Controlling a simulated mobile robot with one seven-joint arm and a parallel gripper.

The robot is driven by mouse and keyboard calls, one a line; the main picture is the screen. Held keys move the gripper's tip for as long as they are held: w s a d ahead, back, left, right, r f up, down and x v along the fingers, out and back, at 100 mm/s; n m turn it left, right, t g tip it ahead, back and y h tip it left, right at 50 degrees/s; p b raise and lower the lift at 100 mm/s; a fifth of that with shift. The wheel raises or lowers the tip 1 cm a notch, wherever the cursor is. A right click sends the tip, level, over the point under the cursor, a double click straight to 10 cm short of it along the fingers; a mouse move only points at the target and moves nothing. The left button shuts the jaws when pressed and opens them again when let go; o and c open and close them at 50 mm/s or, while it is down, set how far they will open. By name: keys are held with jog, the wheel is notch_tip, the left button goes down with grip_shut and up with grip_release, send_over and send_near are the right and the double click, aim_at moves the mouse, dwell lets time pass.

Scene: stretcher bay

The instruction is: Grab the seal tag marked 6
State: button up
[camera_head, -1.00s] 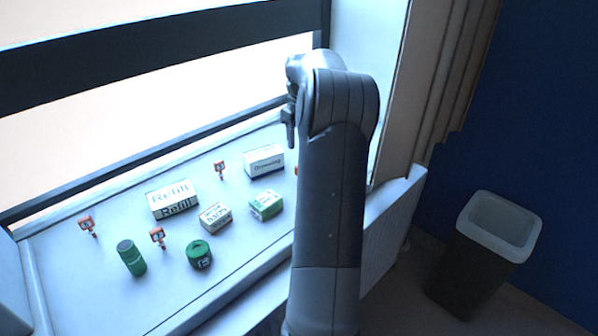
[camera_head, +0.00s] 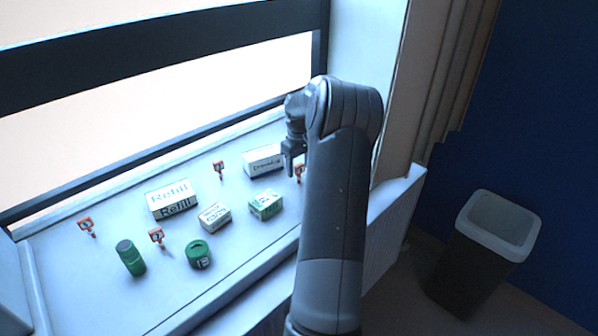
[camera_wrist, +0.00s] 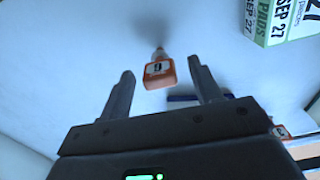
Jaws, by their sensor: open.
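My gripper (camera_wrist: 160,90) is open and empty, pointing down over the sill. In the wrist view an orange seal tag (camera_wrist: 159,73) with a white face and one dark character shows between the fingertips, apart from both. The character is too small to read surely as 6. In the head view my gripper (camera_head: 293,163) is at the sill's right end, beside an orange tag (camera_head: 299,172) partly hidden by my arm. Other orange tags stand at the back (camera_head: 218,168), front middle (camera_head: 157,237) and left (camera_head: 86,225). Another tag (camera_wrist: 280,131) shows at the wrist view's right.
The white sill (camera_head: 110,285) also holds a Refill box (camera_head: 173,199), a white box (camera_head: 263,159), a small box (camera_head: 214,216), a green-and-white box (camera_head: 265,205), a green bottle (camera_head: 131,258) and a green roll (camera_head: 199,255). A bin (camera_head: 490,250) stands at right.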

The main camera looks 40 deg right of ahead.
jog(key=shift+c, duration=0.6)
jog(key=c, duration=0.9)
